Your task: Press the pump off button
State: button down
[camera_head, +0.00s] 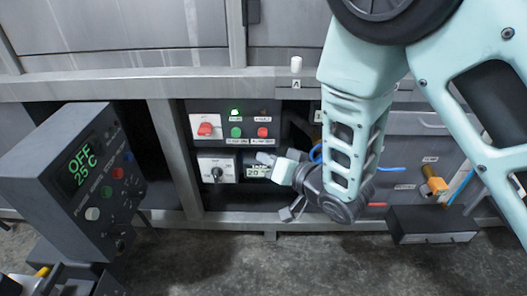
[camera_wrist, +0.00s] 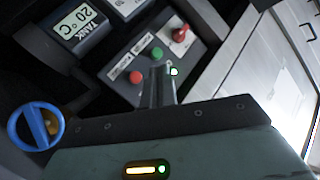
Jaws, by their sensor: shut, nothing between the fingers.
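The pump panel (camera_head: 222,121) is a dark box under the frame with a red rotary switch (camera_head: 207,129), a green button (camera_head: 236,132) and a red button (camera_head: 262,132). In the wrist view the red button (camera_wrist: 136,77) is left of my fingertips and the green button (camera_wrist: 157,52) is just beyond them. A green lamp (camera_wrist: 174,71) glows beside the fingertips; it also glows in the head view (camera_head: 235,112). My gripper (camera_head: 265,158) is shut and empty, below the red button in the head view. In the wrist view, its fingers (camera_wrist: 159,72) overlap the panel; contact cannot be told.
A tank display (camera_head: 257,171) and a black knob (camera_head: 216,173) sit below the panel. A slanted control box (camera_head: 75,175) reading OFF 25 C stands at left. A blue wheel valve (camera_wrist: 36,126) is at left in the wrist view. A dark box (camera_head: 433,224) lies on the floor at right.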

aim_at(263, 133)
notch_tip(263, 133, down, 2)
jog(key=shift+a+f+y+b, duration=0.1)
jog(key=shift+a+y+b, duration=0.05)
jog(key=shift+y+b, duration=0.55)
jog(key=shift+t, duration=0.3)
jog(key=w, duration=0.8)
jog(key=shift+w+p, duration=0.3)
jog(key=shift+w, duration=0.05)
jog(key=shift+w+d, duration=0.15)
jog(key=shift+d, duration=0.05)
dwell(1.2)
jog(key=shift+w, duration=0.3)
